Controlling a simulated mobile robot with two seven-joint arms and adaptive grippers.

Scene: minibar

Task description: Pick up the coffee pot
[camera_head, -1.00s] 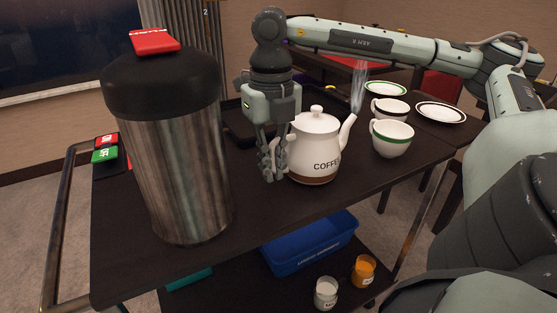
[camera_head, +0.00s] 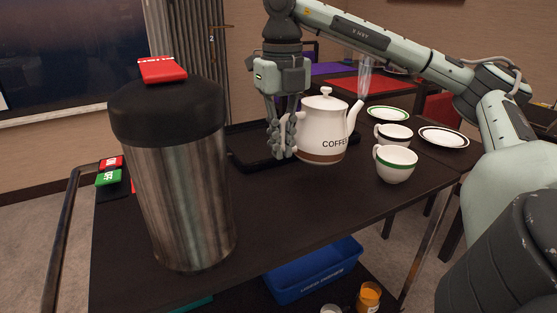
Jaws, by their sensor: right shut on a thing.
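The white coffee pot (camera_head: 322,124) has a brown base band, the lettering "COFFEE", a knobbed lid and a spout toward the right. It is upright in the middle of the head view and appears raised a little above the dark cart top. My right gripper (camera_head: 284,138) points down at the pot's left side. It is shut on the handle there, and its fingers hide most of that handle. My left gripper is not in view.
A tall steel canister (camera_head: 182,190) with a black lid stands at front left. A dark tray (camera_head: 245,148) lies behind the pot. A green-rimmed cup (camera_head: 396,165), another cup (camera_head: 393,135) and saucers (camera_head: 444,137) are at right. A blue bin (camera_head: 315,272) sits on the lower shelf.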

